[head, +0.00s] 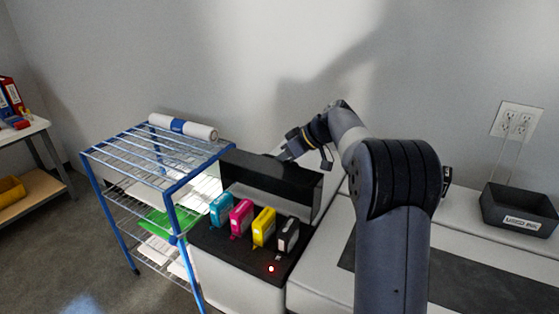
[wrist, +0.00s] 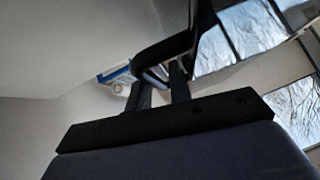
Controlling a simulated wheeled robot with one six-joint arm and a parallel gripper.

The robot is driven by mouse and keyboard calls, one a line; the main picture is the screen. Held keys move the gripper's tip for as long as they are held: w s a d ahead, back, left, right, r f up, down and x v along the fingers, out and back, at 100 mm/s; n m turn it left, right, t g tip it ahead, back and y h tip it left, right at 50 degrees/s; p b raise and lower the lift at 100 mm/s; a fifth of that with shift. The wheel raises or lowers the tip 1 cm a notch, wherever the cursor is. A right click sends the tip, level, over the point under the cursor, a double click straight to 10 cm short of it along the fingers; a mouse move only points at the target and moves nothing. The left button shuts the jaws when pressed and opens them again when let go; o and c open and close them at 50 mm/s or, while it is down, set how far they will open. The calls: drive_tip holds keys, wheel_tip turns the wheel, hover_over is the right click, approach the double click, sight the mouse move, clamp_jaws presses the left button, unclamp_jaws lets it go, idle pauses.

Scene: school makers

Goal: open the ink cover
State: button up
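The ink cover (head: 268,184) is a black flap standing raised, roughly upright, behind the ink bay of the printer (head: 240,270). Cyan (head: 221,209), magenta (head: 241,217), yellow (head: 263,227) and black (head: 288,235) cartridges stand exposed in a row in front of it. My gripper (head: 282,157) is at the cover's top edge, from behind and right; whether it touches is unclear. In the wrist view, my gripper's two fingers (wrist: 160,88) stand apart, with a dark edge, probably the cover, just beyond their tips.
A blue wire rack (head: 165,160) with a paper roll (head: 183,127) on top stands close at the printer's left. A black tray (head: 518,208) sits at the right near a wall outlet (head: 516,120). A small red light (head: 271,268) shows on the printer front.

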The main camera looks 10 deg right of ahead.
drive_tip(key=b+v, duration=0.1)
drive_tip(key=v, duration=0.9)
drive_tip(key=shift+b, duration=0.35)
drive_tip(key=shift+s+d+r, duration=0.1)
drive_tip(key=shift+s+d, duration=0.05)
